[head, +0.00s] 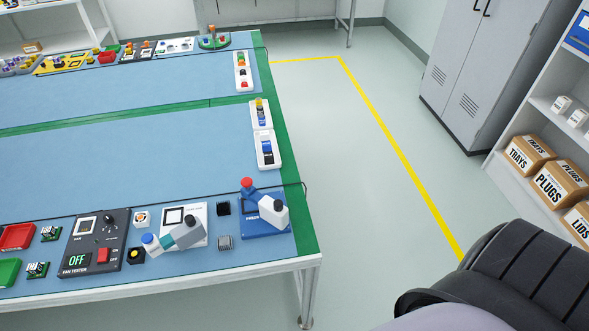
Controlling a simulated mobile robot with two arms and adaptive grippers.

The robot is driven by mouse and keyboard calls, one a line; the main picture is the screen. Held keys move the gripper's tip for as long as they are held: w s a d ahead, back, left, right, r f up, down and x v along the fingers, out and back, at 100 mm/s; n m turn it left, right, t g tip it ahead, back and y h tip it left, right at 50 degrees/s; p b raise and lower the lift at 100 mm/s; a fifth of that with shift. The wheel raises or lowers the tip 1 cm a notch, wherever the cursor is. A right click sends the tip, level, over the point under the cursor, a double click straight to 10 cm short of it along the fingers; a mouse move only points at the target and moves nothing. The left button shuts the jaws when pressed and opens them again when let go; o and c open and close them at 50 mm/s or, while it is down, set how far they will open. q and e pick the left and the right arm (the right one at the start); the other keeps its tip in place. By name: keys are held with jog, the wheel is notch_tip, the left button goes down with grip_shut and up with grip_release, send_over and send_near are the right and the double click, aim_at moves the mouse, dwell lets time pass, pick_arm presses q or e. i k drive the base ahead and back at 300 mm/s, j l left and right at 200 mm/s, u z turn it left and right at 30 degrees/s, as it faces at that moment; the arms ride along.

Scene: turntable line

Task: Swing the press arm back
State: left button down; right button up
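The press (265,228) has a blue base with partly hidden white lettering and stands at the near right corner of the blue-topped table. A white post (280,214) rises at its right side. The press arm (257,193) is blue with a red knob (246,183) and reaches from the post toward the back left, over the base. Neither of my grippers is in view.
Left of the press stands a white device (196,212) with a grey arm and blue knob. A black block and grey finned block lie between them. A fan tester (95,240) is farther left. Floor right of the table is clear.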

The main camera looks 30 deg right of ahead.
aim_at(274, 212)
jog(key=z, duration=0.7)
jog(key=k+j+z, duration=0.15)
jog(key=j+z, duration=0.15)
jog(key=j, duration=0.15)
